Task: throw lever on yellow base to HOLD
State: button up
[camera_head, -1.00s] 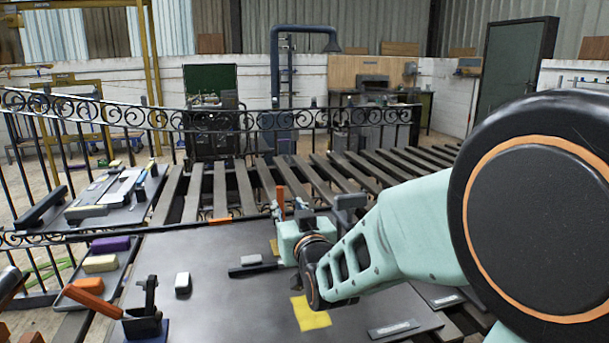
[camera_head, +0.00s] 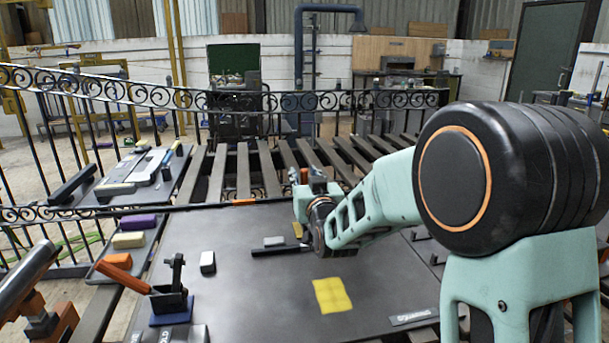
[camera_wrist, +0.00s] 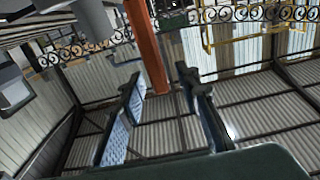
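An upright orange bar, seemingly a lever handle, shows in the wrist view (camera_wrist: 147,50) and beyond my gripper in the head view (camera_head: 304,176). A small yellow piece (camera_head: 297,229), possibly the yellow base, shows beside my wrist; my gripper hides most of it. My gripper is at the far side of the dark table (camera_head: 230,270). In the wrist view my gripper (camera_wrist: 160,90) has its two fingers wide apart. The orange bar appears between and beyond them; I see no contact. The lever's position and any HOLD marking there cannot be made out.
A tray (camera_head: 150,248) of blocks is at left. An iron railing (camera_head: 220,101) runs behind.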

jog(key=shift+w, duration=0.25)
jog(key=shift+c, duration=0.5)
grip_shut()
